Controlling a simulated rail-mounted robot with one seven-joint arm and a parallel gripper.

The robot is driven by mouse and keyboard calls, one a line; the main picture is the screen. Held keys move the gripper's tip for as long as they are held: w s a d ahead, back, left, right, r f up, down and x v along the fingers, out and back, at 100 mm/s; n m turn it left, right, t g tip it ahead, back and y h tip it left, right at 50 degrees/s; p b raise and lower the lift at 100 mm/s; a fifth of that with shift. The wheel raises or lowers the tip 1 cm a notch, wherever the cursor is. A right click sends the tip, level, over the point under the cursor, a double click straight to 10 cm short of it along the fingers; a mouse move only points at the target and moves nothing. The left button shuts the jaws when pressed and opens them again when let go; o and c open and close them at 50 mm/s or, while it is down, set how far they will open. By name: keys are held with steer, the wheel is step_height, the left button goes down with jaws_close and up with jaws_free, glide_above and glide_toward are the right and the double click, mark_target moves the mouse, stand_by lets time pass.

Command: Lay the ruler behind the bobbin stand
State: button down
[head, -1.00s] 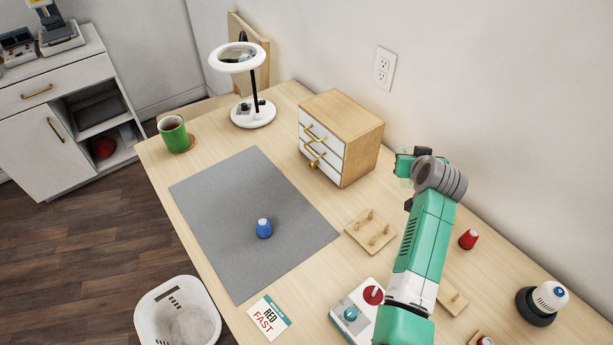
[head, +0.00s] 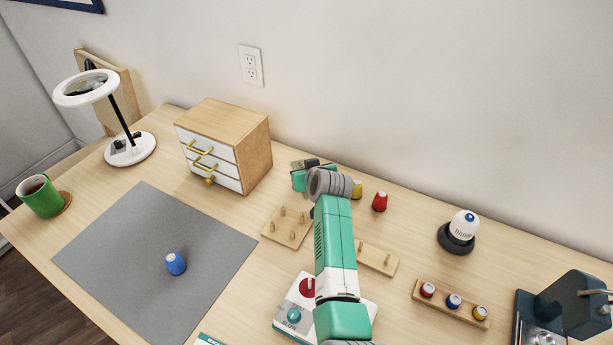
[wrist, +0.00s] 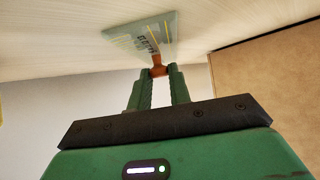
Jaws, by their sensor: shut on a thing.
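My gripper (wrist: 158,75) is shut on an orange grip, with a pale green, see-through ruler (wrist: 135,36) with yellow lines and dark marks beyond it. The ruler is close to a pale wood surface; I cannot tell if it touches. In the head view my gripper (head: 302,178) is right of the drawer cabinet, near the wall, and the ruler is hard to make out there. A wooden board with several pegs (head: 275,238) stands in front of the gripper; a smaller peg board (head: 385,264) is right of my arm. I cannot tell which is the bobbin stand.
The drawer cabinet (head: 258,160) is close on the left. A yellow spool (head: 357,190) and a red spool (head: 380,202) stand to the right.

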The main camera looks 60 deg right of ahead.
steer(key=shift+w+r, duration=0.1)
steer(key=c, duration=1.3)
jaws_free()
steer(key=shift+r+p, duration=0.2)
steer(key=shift+p, duration=0.1)
steer(key=p+v, duration=0.5)
steer(key=v, duration=0.6)
steer(key=shift+s+a+r, duration=0.15)
steer(key=shift+s+a, duration=0.1)
